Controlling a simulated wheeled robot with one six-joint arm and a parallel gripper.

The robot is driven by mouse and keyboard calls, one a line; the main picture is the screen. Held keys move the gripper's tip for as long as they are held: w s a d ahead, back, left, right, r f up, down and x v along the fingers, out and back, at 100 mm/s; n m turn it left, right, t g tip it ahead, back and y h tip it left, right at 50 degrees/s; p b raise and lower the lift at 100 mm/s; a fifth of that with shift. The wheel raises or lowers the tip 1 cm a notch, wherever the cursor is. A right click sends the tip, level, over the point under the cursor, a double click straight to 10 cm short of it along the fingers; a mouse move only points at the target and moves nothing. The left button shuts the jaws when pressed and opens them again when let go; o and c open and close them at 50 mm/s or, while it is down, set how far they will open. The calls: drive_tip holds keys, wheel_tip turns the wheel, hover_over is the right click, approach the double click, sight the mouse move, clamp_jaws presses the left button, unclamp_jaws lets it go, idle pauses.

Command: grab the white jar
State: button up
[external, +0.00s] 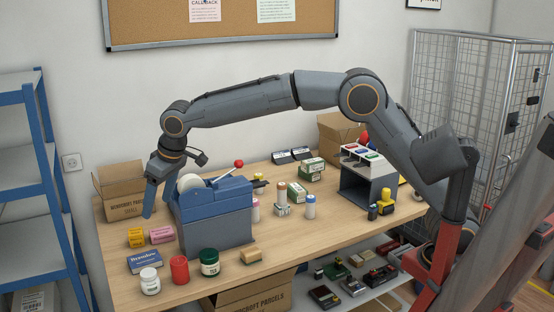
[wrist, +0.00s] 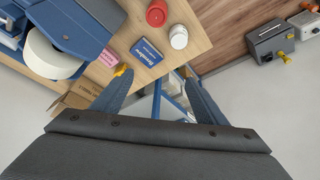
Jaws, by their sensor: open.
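The white jar (external: 149,281) stands upright near the front left edge of the counter, left of a red jar (external: 179,270). In the wrist view the white jar (wrist: 179,37) is near the top middle, by the counter edge. My gripper (external: 157,212) is at the left of the counter beside the blue dispenser, behind and above the white jar and apart from it. In the wrist view the fingers of my gripper (wrist: 155,88) are spread, with nothing held between them.
The blue tape dispenser (external: 213,212) stands right of my gripper. A green jar (external: 209,262) is right of the red one. A carton (external: 122,191) stands at the back left.

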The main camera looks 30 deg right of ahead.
drive_tip(key=s+a+f, duration=0.1)
drive_tip(key=s+a, duration=0.2)
drive_tip(key=a, duration=0.2)
hover_over(150, 272)
drive_tip(key=s+d, duration=0.2)
wheel_tip(150, 272, down, 15)
drive_tip(key=shift+n, duration=0.3)
drive_tip(key=shift+p+x, duration=1.5)
drive_tip(key=shift+x, duration=2.8)
drive_tip(key=shift+a, duration=0.15)
